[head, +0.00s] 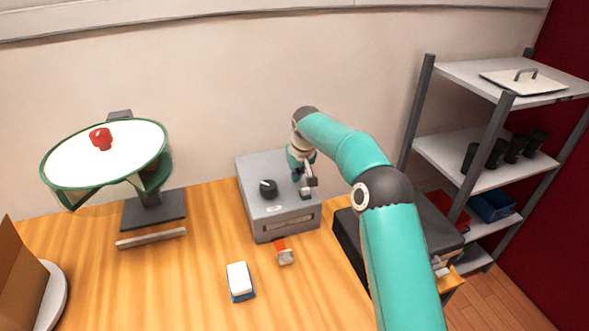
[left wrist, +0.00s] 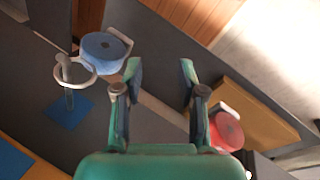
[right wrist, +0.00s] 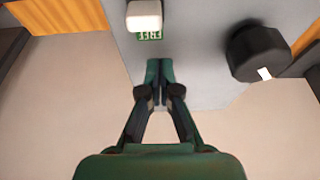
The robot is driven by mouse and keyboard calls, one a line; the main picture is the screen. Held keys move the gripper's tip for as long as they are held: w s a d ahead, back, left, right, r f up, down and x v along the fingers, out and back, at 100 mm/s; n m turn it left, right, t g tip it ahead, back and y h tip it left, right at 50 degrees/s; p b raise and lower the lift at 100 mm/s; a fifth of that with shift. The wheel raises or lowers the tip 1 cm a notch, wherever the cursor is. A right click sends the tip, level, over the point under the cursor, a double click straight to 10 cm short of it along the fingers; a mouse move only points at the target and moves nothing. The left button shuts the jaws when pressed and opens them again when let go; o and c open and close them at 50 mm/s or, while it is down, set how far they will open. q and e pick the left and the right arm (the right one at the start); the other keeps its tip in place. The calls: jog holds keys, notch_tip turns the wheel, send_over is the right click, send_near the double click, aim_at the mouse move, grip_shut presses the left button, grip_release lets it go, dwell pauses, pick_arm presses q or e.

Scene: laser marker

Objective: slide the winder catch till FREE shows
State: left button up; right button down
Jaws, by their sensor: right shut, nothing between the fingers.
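The winder is a grey box (head: 262,222) on the wooden bench, with a black knob (head: 268,187) on its top. The knob also shows at the right of the right wrist view (right wrist: 260,52). The small pale catch (right wrist: 144,15) is at the top of that view. A green label (right wrist: 150,36) with white lettering shows beside it, upside down and seemingly partly covered. My right gripper (right wrist: 160,66) is shut and empty, its tips over the grey top, apart from the catch in the picture. My left gripper (left wrist: 160,75) is open and empty, outside the head view.
A green-rimmed round stand (head: 110,180) with a red knob is at the left. A blue-and-white block (head: 240,281) and a small red-and-white piece (head: 284,255) lie before the winder. A shelf rack (head: 480,150) stands at the right. The front bench is mostly clear.

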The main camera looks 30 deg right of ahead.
aim_at(300, 193)
jog(key=shift+r+b, duration=0.8)
jog(key=shift+b, duration=0.05)
pick_arm(q)
jog(key=shift+f+b, duration=0.35)
jog(key=shift+f, duration=0.2)
pick_arm(e)
jog(key=v, duration=0.8)
jog(key=shift+s+r, duration=0.2)
jog(key=shift+s, duration=0.1)
